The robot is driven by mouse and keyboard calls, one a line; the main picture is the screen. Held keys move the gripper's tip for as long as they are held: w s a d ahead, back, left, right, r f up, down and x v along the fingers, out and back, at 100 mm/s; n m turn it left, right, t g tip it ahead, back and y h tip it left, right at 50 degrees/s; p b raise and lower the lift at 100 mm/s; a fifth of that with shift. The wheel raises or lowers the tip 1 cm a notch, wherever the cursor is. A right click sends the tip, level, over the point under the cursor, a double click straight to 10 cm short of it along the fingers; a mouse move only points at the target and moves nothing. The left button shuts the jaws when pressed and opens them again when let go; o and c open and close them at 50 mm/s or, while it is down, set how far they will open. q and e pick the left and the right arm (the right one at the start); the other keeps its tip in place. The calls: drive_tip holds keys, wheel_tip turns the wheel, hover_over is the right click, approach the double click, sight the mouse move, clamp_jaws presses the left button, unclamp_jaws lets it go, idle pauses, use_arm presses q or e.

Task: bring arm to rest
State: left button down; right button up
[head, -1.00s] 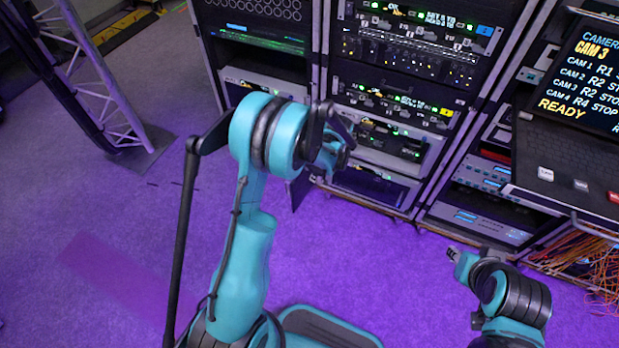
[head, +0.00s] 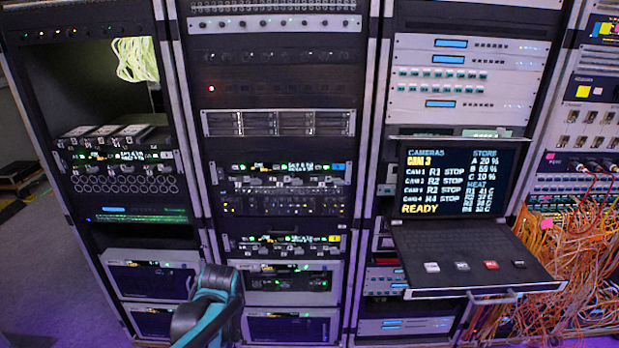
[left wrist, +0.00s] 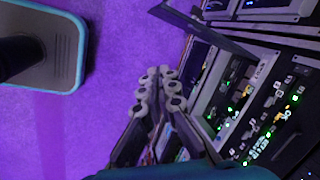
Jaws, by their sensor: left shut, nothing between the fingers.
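My left gripper (left wrist: 157,92) shows in the left wrist view with its grey-jointed fingers together. It is shut and empty, over the purple floor beside the rack fronts. In the head view only a teal and black part of one of my arms shows at the bottom, in front of the lower rack units; no gripper shows there. My right gripper is in neither current view.
Equipment racks (head: 277,78) fill the head view. A pulled-out console shelf (head: 470,262) with a screen (head: 440,180) juts forward at right, beside tangled orange cables (head: 570,265). Purple floor (left wrist: 115,50) is clear between my base and the racks in the left wrist view.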

use_arm(q)
drive_tip(key=s+d+r+n+t+h, duration=0.1)
drive_tip(key=s+d+r+n+t, duration=0.1)
drive_tip(key=s+n, duration=0.4)
drive_tip(key=s+d+r+n+t, duration=0.1)
drive_tip(key=s+r+n, duration=0.3)
drive_tip(key=s, duration=0.4)
drive_tip(key=shift+s+d+r+n+t+h, duration=0.35)
drive_tip(key=shift+d+r+n+t+h, duration=0.05)
drive_tip(key=shift+n+t, duration=0.5)
drive_tip(key=shift+w, duration=0.15)
